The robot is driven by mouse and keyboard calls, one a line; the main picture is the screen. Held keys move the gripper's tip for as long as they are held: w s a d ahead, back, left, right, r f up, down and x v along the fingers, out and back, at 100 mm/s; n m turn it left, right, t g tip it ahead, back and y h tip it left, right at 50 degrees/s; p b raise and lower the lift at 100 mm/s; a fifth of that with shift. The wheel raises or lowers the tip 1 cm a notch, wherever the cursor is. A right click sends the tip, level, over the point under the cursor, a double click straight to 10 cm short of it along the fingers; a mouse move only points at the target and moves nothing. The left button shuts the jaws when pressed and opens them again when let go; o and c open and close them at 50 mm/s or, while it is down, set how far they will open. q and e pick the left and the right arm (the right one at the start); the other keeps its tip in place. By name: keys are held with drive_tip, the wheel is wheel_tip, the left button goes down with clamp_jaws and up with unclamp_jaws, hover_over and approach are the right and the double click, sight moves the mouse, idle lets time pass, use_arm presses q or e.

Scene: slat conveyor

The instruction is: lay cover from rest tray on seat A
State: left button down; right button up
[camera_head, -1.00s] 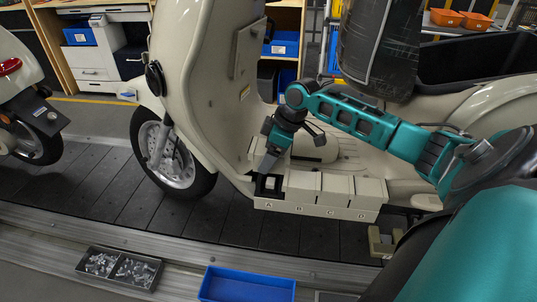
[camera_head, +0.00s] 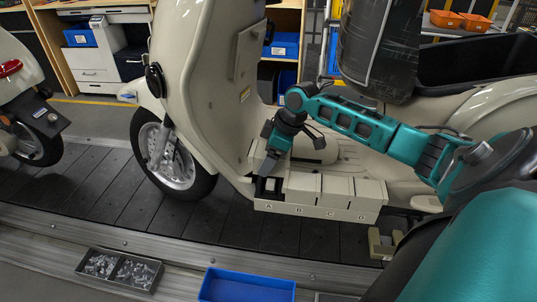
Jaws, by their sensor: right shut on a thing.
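The row of seats (camera_head: 317,209) stands at the scooter's footboard edge, marked A, B, C and D. Seat A (camera_head: 268,188) at the left end shows a dark opening. Seats B, C and D have cream tops. My right gripper (camera_head: 266,172) points down just above and behind seat A. It is shut on the cover, which is hard to make out against the cream bodywork. A blue tray (camera_head: 247,286) at the bottom looks empty; I cannot tell whether it is the rest tray. My left gripper is not in view.
The scooter's leg shield (camera_head: 205,90) rises left of my gripper, and a dark seat-like part (camera_head: 377,50) hangs above my arm.

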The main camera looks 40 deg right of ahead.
sight(268, 181)
drive_tip(key=shift+f, duration=0.15)
idle(0.5)
drive_tip(key=shift+f+b, duration=1.25)
drive_tip(key=shift+f, duration=2.45)
drive_tip(key=shift+f, duration=0.3)
drive_tip(key=shift+f+p, duration=0.25)
drive_tip(key=shift+p, duration=0.15)
drive_tip(key=o, duration=1.1)
drive_tip(key=shift+r, duration=0.1)
drive_tip(key=shift+c, duration=0.2)
drive_tip(key=shift+d, duration=0.1)
